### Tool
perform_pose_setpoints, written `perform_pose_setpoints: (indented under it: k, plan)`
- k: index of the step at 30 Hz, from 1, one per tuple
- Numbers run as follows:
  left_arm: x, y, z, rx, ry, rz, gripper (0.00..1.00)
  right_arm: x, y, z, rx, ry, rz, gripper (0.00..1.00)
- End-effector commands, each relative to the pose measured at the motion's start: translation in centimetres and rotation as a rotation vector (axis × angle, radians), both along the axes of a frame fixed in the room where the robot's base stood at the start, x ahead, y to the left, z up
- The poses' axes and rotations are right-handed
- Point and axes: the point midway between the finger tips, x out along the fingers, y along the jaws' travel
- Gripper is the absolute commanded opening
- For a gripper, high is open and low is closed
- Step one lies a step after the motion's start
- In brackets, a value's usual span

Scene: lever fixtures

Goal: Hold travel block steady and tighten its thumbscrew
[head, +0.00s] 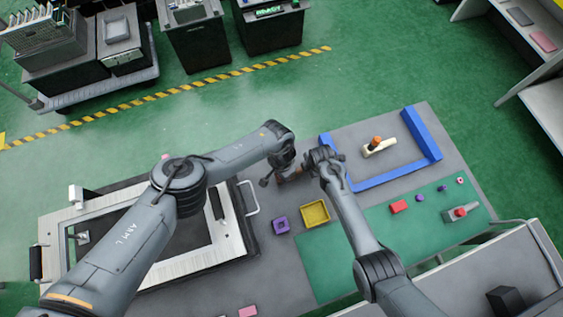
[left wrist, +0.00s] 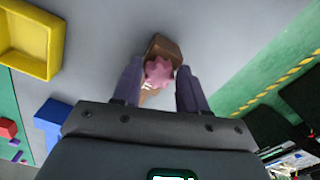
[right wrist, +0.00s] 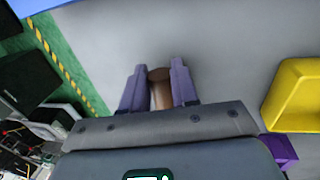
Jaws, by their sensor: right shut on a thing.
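The brown travel block (left wrist: 165,46) is above the grey table, with its pink star-shaped thumbscrew (left wrist: 159,72) facing my left wrist camera. My right gripper (right wrist: 160,82) is shut on the block, whose brown body shows between the purple fingers in the right wrist view (right wrist: 160,95). My left gripper (left wrist: 157,85) is open, its purple fingers on either side of the thumbscrew. In the head view my left gripper (head: 283,168) and right gripper (head: 318,158) face each other closely, and the arms mostly hide the block.
A yellow tray (head: 315,213) and a purple square part (head: 281,225) lie just in front of the grippers. A green mat (head: 330,262) holds small parts. A white-framed fixture (head: 230,240) stands left.

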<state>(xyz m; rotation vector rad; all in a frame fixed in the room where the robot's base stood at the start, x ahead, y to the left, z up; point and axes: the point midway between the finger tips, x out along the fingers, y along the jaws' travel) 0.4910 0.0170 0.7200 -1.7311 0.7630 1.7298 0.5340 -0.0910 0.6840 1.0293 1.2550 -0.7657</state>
Motion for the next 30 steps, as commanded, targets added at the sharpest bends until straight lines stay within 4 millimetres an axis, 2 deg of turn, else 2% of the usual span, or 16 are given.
perform_pose_setpoints:
  k: [1,7,20,30]
  plan:
    - [0.0,0.01,0.0,0.0,0.0,0.0,0.34,-0.01,0.01,-0.01,0.0,0.0,0.0,0.0]
    - [0.0,0.03,0.0,0.0,0.0,0.0,0.04,-0.01,0.0,-0.01,0.0,0.0,0.0,0.0]
    - [0.01,0.05,-0.04,0.0,0.001,-0.091,0.04,-0.01,0.0,-0.01,0.0,0.0,0.0,0.0]
    - [0.14,0.1,-0.05,0.0,0.001,-0.364,0.04,0.0,0.01,0.0,0.0,0.0,0.0,0.0]
